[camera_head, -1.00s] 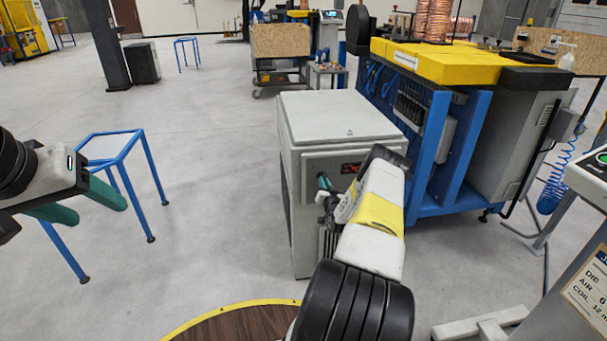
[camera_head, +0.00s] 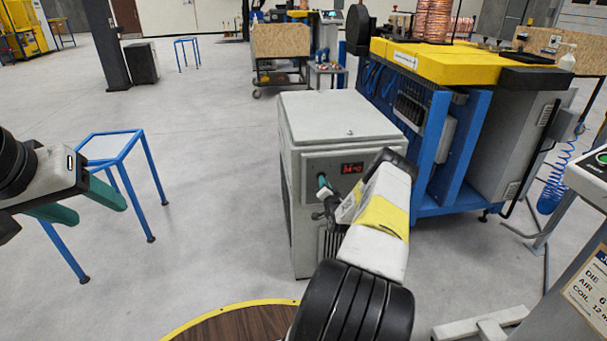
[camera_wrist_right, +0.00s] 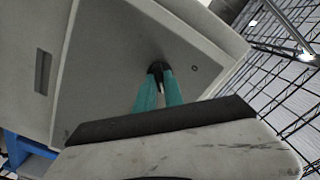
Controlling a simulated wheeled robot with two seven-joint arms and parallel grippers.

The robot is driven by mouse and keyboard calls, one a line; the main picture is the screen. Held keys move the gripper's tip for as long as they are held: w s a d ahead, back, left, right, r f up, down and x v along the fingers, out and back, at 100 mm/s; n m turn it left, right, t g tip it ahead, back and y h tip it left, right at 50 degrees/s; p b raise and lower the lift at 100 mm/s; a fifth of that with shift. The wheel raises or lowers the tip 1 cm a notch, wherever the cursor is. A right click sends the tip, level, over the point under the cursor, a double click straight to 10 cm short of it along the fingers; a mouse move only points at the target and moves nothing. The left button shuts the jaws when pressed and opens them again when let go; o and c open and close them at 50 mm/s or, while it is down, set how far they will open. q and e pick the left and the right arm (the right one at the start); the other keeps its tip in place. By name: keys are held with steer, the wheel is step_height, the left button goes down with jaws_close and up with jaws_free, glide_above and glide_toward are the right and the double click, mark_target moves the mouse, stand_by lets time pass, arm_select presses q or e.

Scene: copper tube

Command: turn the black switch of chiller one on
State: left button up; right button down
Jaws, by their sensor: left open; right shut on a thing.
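Chiller one, as I take it, is the pale grey cabinet (camera_head: 310,218) in the middle of the head view. A small panel display (camera_head: 352,168) on its front shows red characters. My right gripper (camera_head: 324,186) is at the front panel, left of and below the display. In the right wrist view its teal fingers (camera_wrist_right: 158,88) are closed around the black switch (camera_wrist_right: 155,68) on the grey panel. The switch is mostly hidden in the head view. My left gripper (camera_head: 92,203) is open, empty and far from the cabinet, at the left edge.
A blue-framed stool (camera_head: 140,150) stands by my left gripper. A blue machine with a yellow top (camera_head: 450,62) stands close behind and right of the cabinet. A sloped panel (camera_head: 590,280) is at the right edge. The floor left of the cabinet is clear.

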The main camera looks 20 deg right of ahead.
steer(key=c, duration=1.4)
jaws_free()
steer(key=shift+c, duration=0.2)
steer(key=v, duration=0.7)
steer(key=shift+s, duration=0.4)
steer(key=shift+a, duration=0.1)
